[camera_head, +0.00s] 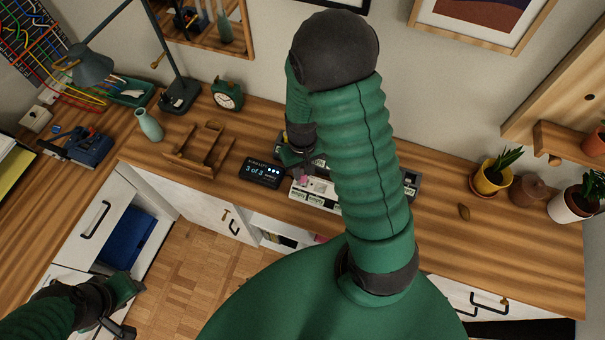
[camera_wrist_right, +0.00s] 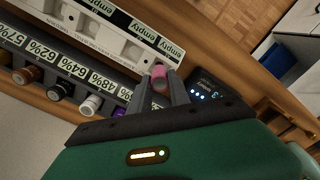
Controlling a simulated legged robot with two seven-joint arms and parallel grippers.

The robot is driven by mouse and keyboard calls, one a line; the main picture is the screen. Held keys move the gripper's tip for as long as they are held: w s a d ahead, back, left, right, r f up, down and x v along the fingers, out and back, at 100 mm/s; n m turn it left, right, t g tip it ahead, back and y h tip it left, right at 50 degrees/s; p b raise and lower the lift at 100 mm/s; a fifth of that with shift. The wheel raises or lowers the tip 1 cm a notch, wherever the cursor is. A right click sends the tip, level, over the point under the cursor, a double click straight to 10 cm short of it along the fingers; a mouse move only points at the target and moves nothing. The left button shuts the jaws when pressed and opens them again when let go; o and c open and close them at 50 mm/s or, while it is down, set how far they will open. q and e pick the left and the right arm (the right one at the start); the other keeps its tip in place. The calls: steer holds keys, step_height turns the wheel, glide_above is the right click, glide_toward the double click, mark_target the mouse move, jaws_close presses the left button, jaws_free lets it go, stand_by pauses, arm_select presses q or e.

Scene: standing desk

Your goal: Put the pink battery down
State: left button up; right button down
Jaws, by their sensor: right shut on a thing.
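My right gripper (camera_head: 303,168) is shut on the pink battery (camera_wrist_right: 160,73), which pokes out past the fingertips (camera_wrist_right: 163,88) in the right wrist view. The battery shows as a small pink spot (camera_head: 304,180) in the head view. It is over or beside the white tray (camera_wrist_right: 110,38) with "empty" labels; I cannot tell whether it touches. The white tray also shows in the head view (camera_head: 318,204), partly hidden by my right arm. My left gripper (camera_head: 128,307) is open and empty, low at the left, away from the desk top.
A dark rack (camera_wrist_right: 45,62) with percentage labels holds several batteries beside the white tray. A black display (camera_head: 262,172) reading "3 of 3" stands left of the tray. A wooden holder (camera_head: 198,150), clock (camera_head: 228,95) and vase (camera_head: 149,125) stand farther left. Plants (camera_head: 493,175) stand right.

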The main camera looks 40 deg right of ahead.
mark_target(302, 176)
steer(key=shift+w+d+f, duration=0.1)
steer(key=shift+d+f, duration=0.1)
steer(key=shift+f, duration=0.1)
step_height(302, 176, down, 3)
steer(key=shift+a+r, duration=0.1)
steer(key=shift+r, duration=0.1)
steer(key=shift+f, duration=0.2)
steer(key=c, duration=1.2)
jaws_free()
steer(key=shift+c, duration=0.2)
